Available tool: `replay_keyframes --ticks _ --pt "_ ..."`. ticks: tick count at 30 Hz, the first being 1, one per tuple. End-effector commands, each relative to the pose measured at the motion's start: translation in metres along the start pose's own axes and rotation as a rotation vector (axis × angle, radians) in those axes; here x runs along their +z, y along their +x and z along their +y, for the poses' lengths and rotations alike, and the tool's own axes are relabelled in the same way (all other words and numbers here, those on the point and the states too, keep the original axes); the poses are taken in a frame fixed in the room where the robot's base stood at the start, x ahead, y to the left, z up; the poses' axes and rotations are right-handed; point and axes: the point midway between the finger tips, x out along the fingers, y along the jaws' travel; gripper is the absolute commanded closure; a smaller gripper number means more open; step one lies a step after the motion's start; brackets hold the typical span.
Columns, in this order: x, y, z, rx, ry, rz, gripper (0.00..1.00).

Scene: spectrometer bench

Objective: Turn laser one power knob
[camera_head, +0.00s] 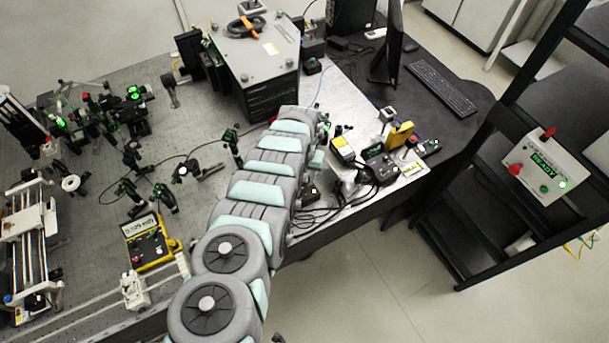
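No label reading laser one is legible, so I cannot tell which knob is its power knob. A black control box (380,165) with small controls stands at the right end of the bench. A yellow-edged box (343,151) with a pale face is just left of it. A yellow control box (149,243) with a display and buttons sits at the front left of the arm. My grey and teal arm reaches up over the bench and bends down near these right-hand boxes. My gripper is largely hidden behind the arm, and its fingers cannot be made out.
A large grey unit (256,50) stands beyond the arm. Optics mounts (232,145) and loose black cables (330,212) lie around. A monitor (388,45) and keyboard (442,88) are at the back right. A white READY panel (543,172) hangs on a black rack.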

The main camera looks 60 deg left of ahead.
Motion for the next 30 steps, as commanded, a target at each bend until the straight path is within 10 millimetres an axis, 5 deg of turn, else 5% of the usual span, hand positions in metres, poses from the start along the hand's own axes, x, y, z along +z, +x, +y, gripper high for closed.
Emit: replay_keyframes --ticks 11,30 --pt "0.001 -0.006 0.0 0.001 0.001 -0.004 0.61" --pt "-0.001 -0.073 0.0 -0.002 0.002 0.002 0.61"
